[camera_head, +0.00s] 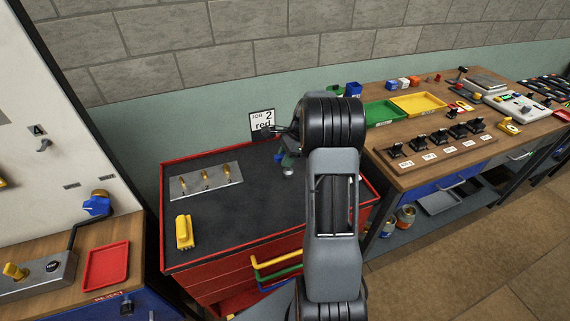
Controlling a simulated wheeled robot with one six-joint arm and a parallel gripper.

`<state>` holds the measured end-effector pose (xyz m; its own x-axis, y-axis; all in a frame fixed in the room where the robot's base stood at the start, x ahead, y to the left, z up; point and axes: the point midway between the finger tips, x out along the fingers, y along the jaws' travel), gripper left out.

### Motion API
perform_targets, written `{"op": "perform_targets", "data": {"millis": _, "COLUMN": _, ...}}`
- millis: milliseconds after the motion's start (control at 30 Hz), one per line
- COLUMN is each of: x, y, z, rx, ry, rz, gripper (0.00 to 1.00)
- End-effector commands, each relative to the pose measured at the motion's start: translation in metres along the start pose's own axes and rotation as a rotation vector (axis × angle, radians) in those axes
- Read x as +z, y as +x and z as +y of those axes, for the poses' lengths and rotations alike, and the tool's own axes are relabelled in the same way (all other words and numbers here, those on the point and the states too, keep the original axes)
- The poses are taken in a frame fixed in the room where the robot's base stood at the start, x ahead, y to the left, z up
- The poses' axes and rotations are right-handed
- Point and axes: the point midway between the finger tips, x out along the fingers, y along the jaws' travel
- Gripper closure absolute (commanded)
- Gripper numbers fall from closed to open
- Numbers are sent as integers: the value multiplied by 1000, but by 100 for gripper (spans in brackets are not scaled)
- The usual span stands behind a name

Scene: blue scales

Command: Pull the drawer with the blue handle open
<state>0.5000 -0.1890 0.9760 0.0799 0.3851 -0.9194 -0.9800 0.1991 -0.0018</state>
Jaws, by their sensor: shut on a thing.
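The red tool cabinet (210,276) with a dark top (235,220) stands in front of me. Its front has red drawers with coloured bar handles: a yellow handle (262,264), a green handle (270,274) below it and the blue handle (272,285) below that. The right ends of the handles pass behind my arm. My arm rises from the bottom centre and covers the right part of the cabinet front. My gripper is hidden behind it, so its contact with the blue handle cannot be seen. How far the blue-handled drawer stands out cannot be told.
A metal switch plate (206,181) and a yellow object (184,232) are on the cabinet top. Floor at lower right is clear.

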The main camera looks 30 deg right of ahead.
Motion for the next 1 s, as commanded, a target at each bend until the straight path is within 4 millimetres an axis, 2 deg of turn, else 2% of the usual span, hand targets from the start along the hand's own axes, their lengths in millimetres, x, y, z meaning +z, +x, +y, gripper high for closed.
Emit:
{"op": "perform_targets", "data": {"millis": 300, "x": -12, "y": 30, "z": -2, "rx": 0, "ry": 0, "rz": 0, "gripper": 100}}
{"op": "perform_targets", "data": {"millis": 667, "x": -14, "y": 34, "z": -2, "rx": 0, "ry": -1, "rz": 0, "gripper": 100}}
{"op": "perform_targets", "data": {"millis": 700, "x": -14, "y": 34, "z": -2, "rx": 1, "ry": -1, "rz": 0, "gripper": 70}}
{"op": "perform_targets", "data": {"millis": 933, "x": -13, "y": 34, "z": -2, "rx": 0, "ry": -1, "rz": 0, "gripper": 48}}
{"op": "perform_targets", "data": {"millis": 1000, "x": -13, "y": 33, "z": -2, "rx": 0, "ry": -1, "rz": 0, "gripper": 47}}
